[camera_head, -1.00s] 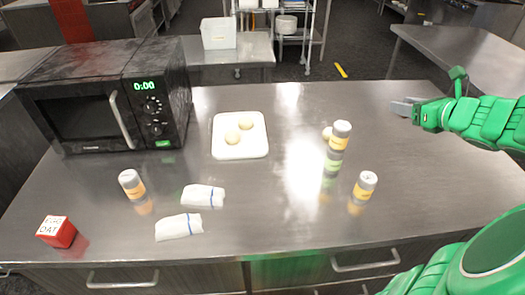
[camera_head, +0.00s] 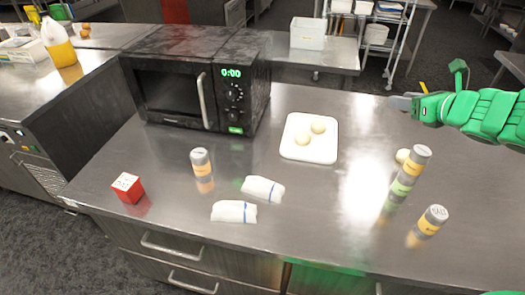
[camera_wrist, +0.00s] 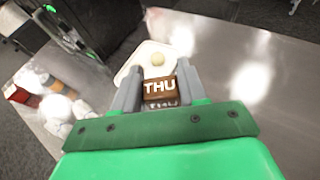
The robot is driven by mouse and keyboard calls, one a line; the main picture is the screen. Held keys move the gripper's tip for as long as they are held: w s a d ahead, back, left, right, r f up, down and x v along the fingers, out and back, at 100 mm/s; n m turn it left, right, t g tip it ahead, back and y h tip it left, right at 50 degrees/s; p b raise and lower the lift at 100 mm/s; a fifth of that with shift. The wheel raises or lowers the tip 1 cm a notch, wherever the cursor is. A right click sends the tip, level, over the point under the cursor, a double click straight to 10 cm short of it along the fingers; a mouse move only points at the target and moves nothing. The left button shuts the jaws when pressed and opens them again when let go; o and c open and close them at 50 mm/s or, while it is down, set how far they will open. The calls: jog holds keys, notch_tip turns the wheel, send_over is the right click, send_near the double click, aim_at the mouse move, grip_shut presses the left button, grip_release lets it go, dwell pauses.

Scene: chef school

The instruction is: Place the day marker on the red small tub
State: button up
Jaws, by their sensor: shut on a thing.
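The red small tub (camera_head: 127,187) stands at the front left of the steel counter, with a white lettered top. My gripper (camera_head: 401,103) is over the right part of the counter, far from the tub. In the wrist view my gripper (camera_wrist: 159,76) is shut on the day marker (camera_wrist: 159,86), a small brown block with THU in white letters. The marker cannot be made out in the head view.
A black microwave (camera_head: 190,85) stands at the back left. A white tray (camera_head: 310,153) with two round buns is mid-counter.

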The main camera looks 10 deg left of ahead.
jog(key=s+a+n+g+y, duration=0.2)
jog(key=a+n+g+y, duration=0.2)
jog(key=a, duration=2.6)
jog(key=shift+s+a+f+n+g+y, duration=1.25)
jog(key=shift+s+a+n+g, duration=2.25)
jog(key=shift+s+a, duration=11.2)
send_over(123, 181)
jog(key=d, duration=0.1)
jog(key=shift+h, duration=0.35)
jog(key=f, duration=1.4)
jog(key=shift+s+f, duration=0.15)
jog(key=shift+s, duration=0.15)
jog(key=shift+w+a+f, duration=0.25)
jog(key=shift+a+f, duration=0.25)
jog(key=shift+f, duration=1.6)
jog(key=shift+f, duration=0.1)
